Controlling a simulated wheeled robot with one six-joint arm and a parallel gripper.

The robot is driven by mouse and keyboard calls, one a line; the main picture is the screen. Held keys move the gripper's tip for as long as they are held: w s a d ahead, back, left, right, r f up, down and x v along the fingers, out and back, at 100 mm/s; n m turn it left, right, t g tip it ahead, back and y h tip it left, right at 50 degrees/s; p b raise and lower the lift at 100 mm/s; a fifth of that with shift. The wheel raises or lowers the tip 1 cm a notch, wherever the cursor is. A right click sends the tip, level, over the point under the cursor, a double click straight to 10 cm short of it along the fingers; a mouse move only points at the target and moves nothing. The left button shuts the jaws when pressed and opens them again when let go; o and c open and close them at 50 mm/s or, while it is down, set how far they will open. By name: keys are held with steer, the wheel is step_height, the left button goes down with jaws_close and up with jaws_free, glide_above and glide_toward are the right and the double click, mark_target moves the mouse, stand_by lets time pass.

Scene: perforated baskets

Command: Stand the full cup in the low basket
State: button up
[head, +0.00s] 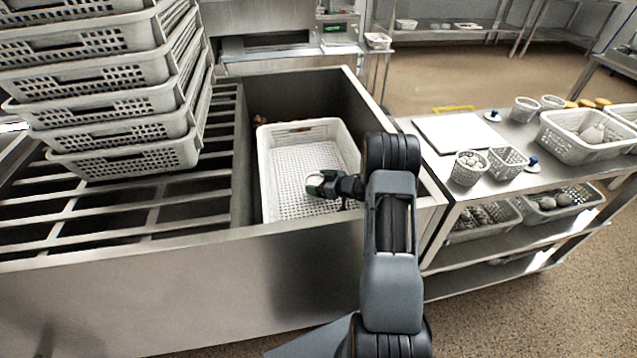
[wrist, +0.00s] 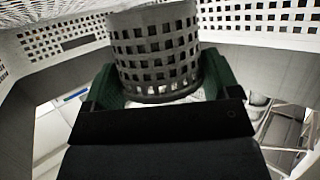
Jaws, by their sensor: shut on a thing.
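The low basket (head: 300,160) is white and perforated and sits in the deep metal well at the centre of the head view. My gripper (head: 320,185) is down inside it, towards its right side. In the wrist view the green fingers (wrist: 160,85) are shut on a perforated cup (wrist: 155,50), which looks grey in shadow. In the head view only a small pale part of the cup shows by the fingers. Its contents are mostly hidden, and I cannot tell whether it touches the basket floor. Perforated basket walls show behind the cup in the wrist view.
Stacked white baskets (head: 115,100) stand on the slatted metal rack at left. The side table on the right holds a white board (head: 455,133), a filled small cup (head: 468,168), another cup (head: 508,163) and larger baskets (head: 575,150). The well's metal rim surrounds the low basket.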

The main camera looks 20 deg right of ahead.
steer(key=shift+f, duration=0.4)
steer(key=o, duration=0.8)
steer(key=shift+s+f, duration=0.1)
steer(key=shift+f, duration=0.05)
steer(key=shift+c, duration=0.2)
steer(key=shift+r, duration=0.55)
steer(key=p+v, duration=0.1)
steer(key=v, duration=0.6)
steer(key=shift+r, duration=0.25)
steer(key=shift+d, duration=0.1)
